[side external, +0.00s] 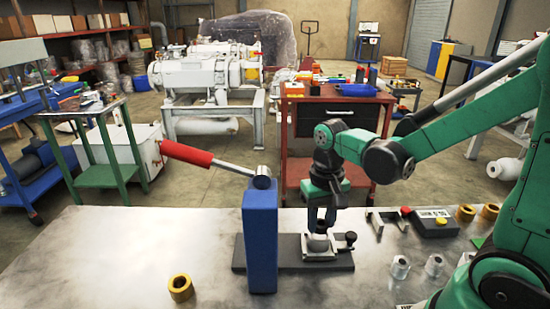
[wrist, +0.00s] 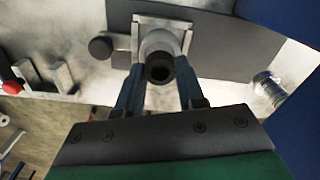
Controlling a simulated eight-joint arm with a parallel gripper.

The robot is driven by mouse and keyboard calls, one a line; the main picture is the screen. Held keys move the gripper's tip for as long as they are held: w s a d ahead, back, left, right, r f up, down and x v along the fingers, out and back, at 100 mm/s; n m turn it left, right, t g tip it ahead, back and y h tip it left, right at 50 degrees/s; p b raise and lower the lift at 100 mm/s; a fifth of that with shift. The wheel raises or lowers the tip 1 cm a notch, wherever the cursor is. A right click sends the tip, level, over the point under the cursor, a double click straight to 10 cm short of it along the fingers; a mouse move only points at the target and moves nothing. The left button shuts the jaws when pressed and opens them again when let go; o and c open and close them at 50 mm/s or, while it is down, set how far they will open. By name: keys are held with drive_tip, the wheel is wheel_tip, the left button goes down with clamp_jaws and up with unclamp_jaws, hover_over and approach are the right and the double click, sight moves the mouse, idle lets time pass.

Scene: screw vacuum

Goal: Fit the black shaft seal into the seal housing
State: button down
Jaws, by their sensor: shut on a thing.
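The black shaft seal (wrist: 159,68) shows in the wrist view as a small dark ring between my two fingers. My gripper (wrist: 160,74) is shut on it; in the side view my gripper (side external: 320,222) points down over the fixture. The seal housing (wrist: 163,41), a grey round part in a square metal holder, lies right behind the seal in the wrist view. The housing (side external: 318,243) is directly below my fingers in the side view. The seal is not clear in the side view. I cannot tell whether it touches the housing or how far in it sits.
A blue post (side external: 260,238) with a red-handled lever (side external: 187,153) stands just left of my gripper on the dark base plate (side external: 290,264). A black knob (side external: 350,237) is to the right. A brass ring (side external: 180,288), metal fittings (side external: 400,267) and a button box (side external: 434,223) lie around.

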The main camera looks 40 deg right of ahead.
drive_tip(key=shift+f, duration=0.6)
idle(0.5)
drive_tip(key=shift+r, duration=0.3)
drive_tip(key=shift+f, duration=0.35)
idle(1.4)
drive_tip(key=shift+r, duration=0.4)
drive_tip(key=shift+f, duration=0.5)
idle(1.3)
drive_tip(key=shift+r, duration=0.1)
drive_tip(key=shift+r, duration=0.35)
idle(0.6)
drive_tip(key=shift+f, duration=0.35)
idle(1.2)
